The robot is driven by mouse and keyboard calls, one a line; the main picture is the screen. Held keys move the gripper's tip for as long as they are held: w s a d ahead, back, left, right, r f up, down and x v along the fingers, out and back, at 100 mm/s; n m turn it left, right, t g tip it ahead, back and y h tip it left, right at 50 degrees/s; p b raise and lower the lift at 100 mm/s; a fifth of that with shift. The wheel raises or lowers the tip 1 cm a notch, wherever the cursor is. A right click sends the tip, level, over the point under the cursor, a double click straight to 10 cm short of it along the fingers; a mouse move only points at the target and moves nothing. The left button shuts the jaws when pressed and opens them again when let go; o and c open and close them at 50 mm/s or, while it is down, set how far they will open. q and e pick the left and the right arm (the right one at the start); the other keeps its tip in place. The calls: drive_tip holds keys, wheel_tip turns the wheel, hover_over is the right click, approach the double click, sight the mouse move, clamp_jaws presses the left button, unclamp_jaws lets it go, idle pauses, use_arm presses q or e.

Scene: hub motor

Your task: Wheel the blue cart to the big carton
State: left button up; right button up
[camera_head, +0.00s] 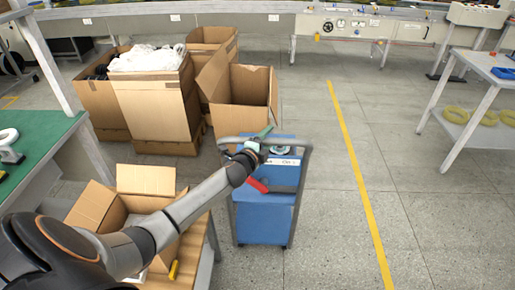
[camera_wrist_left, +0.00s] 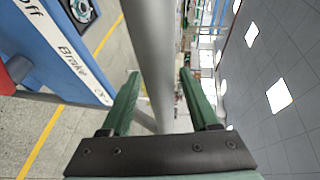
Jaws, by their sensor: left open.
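The blue cart (camera_head: 264,218) stands on the floor near the middle of the head view, with a grey handle frame (camera_head: 302,170) and a red part (camera_head: 258,186). In the left wrist view its blue panel (camera_wrist_left: 50,40) reads "Off" and "Brake". My left gripper (camera_head: 265,137) is over the cart's far-left top. It is open, and a grey bar (camera_wrist_left: 150,50) runs between its green fingers (camera_wrist_left: 159,76); whether they touch it is unclear. A big open carton (camera_head: 240,112) stands behind the cart, beside a large carton with white material (camera_head: 158,106). My right gripper is not in view.
A small open carton (camera_head: 146,180) sits on a low table left of the cart, partly behind my left arm. A yellow floor line (camera_head: 352,165) runs to its right. The floor there is clear up to a white table (camera_head: 475,80).

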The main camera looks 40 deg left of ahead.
use_arm(q)
drive_tip(key=v, duration=1.1)
drive_tip(key=shift+s+p, duration=0.15)
drive_tip(key=shift+p, duration=0.15)
drive_tip(key=shift+a+r, duration=0.1)
